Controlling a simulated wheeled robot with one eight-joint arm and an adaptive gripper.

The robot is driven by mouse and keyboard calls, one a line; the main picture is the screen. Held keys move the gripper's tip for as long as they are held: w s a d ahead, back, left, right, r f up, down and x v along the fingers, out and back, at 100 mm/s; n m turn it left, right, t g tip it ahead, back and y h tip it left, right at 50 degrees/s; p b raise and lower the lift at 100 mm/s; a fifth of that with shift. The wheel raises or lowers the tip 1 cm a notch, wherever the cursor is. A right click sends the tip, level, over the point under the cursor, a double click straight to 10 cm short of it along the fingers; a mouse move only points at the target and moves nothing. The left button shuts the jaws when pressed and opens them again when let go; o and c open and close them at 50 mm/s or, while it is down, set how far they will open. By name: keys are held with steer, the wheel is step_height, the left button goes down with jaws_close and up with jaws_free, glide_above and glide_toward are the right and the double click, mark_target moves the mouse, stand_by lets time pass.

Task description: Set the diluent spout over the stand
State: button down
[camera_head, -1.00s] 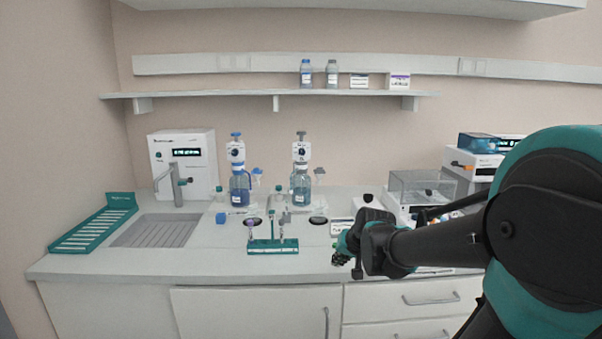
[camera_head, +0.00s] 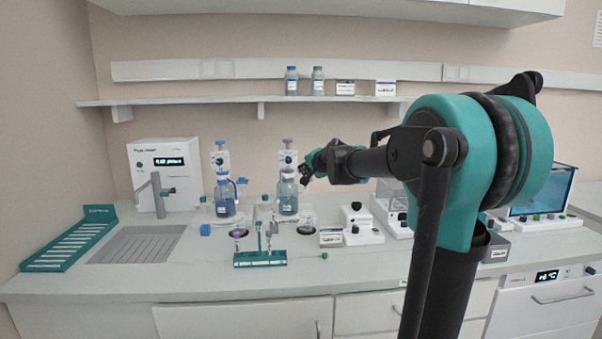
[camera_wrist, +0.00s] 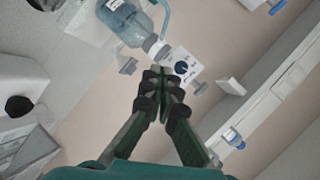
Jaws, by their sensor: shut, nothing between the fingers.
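Two pump-top bottles stand at the back of the counter, a left one (camera_head: 225,201) and a right one (camera_head: 288,199). No label tells me which holds diluent. My gripper (camera_head: 306,177) is shut and empty, just right of the right bottle's neck, and hides its spout in the head view. In the wrist view, my gripper's closed fingertips (camera_wrist: 160,76) are close to a white pump head (camera_wrist: 182,64) with a dark dial; I cannot tell whether they touch it. A teal stand (camera_head: 260,260) holding a few upright tools is on the counter in front.
A sink (camera_head: 138,245) and teal rack (camera_head: 70,240) are at left. A shelf (camera_head: 200,100) runs above. The front counter is mostly clear.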

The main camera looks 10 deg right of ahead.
mark_target(283, 179)
steer(key=w+a+f, duration=0.5)
steer(key=w, duration=0.2)
steer(key=shift+w+a, duration=0.15)
steer(key=shift+w, duration=0.2)
steer(key=shift+f, duration=0.1)
